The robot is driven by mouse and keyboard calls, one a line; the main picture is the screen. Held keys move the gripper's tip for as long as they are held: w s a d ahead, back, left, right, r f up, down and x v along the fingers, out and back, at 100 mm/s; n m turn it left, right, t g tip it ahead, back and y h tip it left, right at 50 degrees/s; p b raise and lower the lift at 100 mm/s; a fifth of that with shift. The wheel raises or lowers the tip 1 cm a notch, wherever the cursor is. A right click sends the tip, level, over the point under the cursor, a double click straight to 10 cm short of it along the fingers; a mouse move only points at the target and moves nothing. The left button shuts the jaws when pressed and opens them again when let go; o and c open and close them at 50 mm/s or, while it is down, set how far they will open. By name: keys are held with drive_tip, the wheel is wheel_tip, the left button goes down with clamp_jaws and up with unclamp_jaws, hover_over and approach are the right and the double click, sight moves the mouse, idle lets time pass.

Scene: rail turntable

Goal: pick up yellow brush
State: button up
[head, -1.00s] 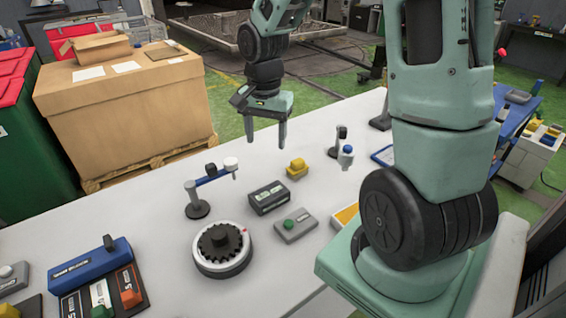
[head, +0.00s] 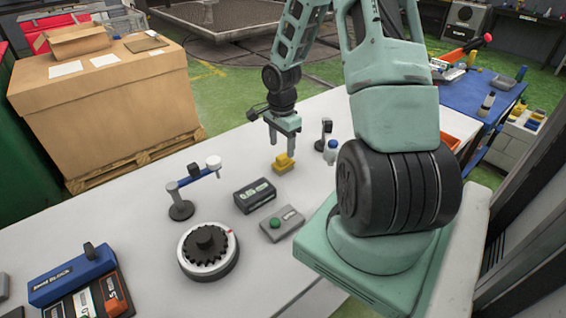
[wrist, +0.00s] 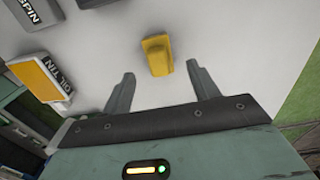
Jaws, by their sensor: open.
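The yellow brush (head: 283,163) lies on the white table in the head view. It is a small yellow block with a raised grip. In the wrist view the brush (wrist: 157,56) lies beyond and between my two fingertips, nearer the middle. My gripper (head: 285,146) hangs just above and behind the brush in the head view. In the wrist view my gripper (wrist: 163,80) is open, with nothing between its fingers. The brush and the fingers look apart.
A black box (head: 255,196) and a grey box with a green button (head: 282,224) stand in front of the brush. A turntable (head: 208,250) and a blue-armed stand (head: 190,186) are to the left.

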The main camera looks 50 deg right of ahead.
sight(283, 156)
drive_tip(key=shift+s+d+f+p, duration=0.1)
drive_tip(key=shift+f+p, duration=0.25)
drive_tip(key=shift+f, duration=1.45)
drive_tip(key=shift+s+d+f+p, duration=0.1)
drive_tip(key=shift+f+p, duration=0.2)
drive_tip(key=shift+f, duration=1.45)
drive_tip(key=c, duration=1)
